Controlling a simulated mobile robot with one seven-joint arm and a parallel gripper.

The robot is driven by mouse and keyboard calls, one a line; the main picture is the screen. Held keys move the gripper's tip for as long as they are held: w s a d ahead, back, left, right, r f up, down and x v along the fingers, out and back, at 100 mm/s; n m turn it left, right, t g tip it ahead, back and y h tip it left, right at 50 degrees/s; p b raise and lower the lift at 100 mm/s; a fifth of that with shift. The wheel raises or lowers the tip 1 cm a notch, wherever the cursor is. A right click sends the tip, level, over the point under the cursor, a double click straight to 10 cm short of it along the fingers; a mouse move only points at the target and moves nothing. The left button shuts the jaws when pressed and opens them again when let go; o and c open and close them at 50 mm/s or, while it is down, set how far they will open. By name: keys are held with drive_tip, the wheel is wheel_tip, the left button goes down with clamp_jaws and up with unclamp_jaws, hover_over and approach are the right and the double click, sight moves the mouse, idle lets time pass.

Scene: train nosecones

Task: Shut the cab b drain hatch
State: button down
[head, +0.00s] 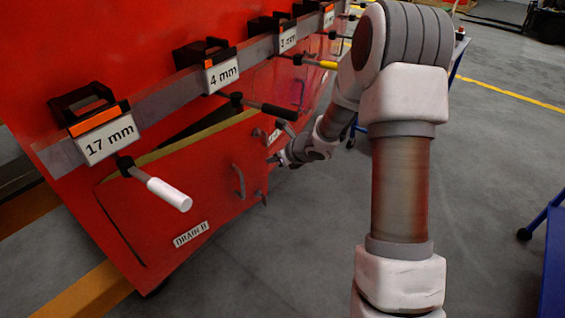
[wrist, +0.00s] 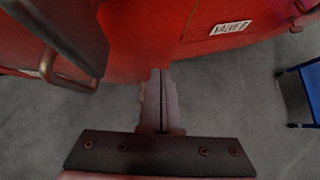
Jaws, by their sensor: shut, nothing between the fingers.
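The cab B drain hatch (head: 190,190) is a red panel low on the red nosecone, labelled "DRAIN B" (head: 191,233). Its yellowish top edge stands out from the body with a dark gap behind it, so it looks ajar. A bar handle (head: 239,182) sits near its right side. My gripper (head: 270,160) is just right of that handle, by the hatch's right end; I cannot tell whether it touches. In the wrist view my gripper (wrist: 160,100) has its fingers together and empty. A bar handle (wrist: 66,72) shows to their left, probably the hatch's.
A panel labelled "VALVE B" (wrist: 231,27) lies right of my fingers. A white-gripped lever (head: 168,194) and a black-gripped lever (head: 270,109) jut out above the hatch. Tool holders marked 17 mm (head: 109,138) and 4 mm (head: 221,73) line the rail.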

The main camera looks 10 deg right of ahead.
drive_tip(key=shift+w+a, duration=0.2)
drive_tip(key=shift+w, duration=0.15)
drive_tip(key=shift+r, duration=0.1)
